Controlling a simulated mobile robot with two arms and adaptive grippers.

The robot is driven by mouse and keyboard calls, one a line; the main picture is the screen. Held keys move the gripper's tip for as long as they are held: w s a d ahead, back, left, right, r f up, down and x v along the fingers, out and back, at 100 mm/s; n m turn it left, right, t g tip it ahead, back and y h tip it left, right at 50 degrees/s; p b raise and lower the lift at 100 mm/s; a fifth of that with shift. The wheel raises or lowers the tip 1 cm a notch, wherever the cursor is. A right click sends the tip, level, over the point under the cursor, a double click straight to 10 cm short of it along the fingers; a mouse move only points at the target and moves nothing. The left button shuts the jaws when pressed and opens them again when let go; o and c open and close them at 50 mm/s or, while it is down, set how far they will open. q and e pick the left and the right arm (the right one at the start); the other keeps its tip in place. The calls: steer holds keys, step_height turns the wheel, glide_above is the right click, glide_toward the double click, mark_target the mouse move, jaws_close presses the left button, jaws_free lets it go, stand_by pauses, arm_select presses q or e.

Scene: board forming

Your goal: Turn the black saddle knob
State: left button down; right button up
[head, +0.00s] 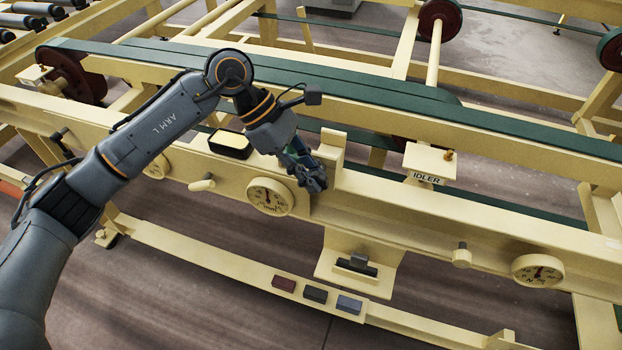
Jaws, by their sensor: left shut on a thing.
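My left gripper (312,180) reaches in from the upper left and points down at the front of the cream beam, just right of a round dial (269,197). Its fingers are shut on the black saddle knob, beside the upright cream saddle block (331,154). The fingers and wrist hide the knob almost fully, so its turn angle cannot be told. My right gripper is not in view.
A cream handle (203,183) sticks out left of the dial. A bracket with a black part (357,264) hangs below the beam. A second dial (538,270) and the IDLER plate (429,165) are right. Several small blocks (315,294) lie on the lower rail.

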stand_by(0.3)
arm_select(q)
steer(key=c, duration=1.5)
jaws_free()
steer(key=v, duration=1.2)
steer(key=shift+a, duration=0.1)
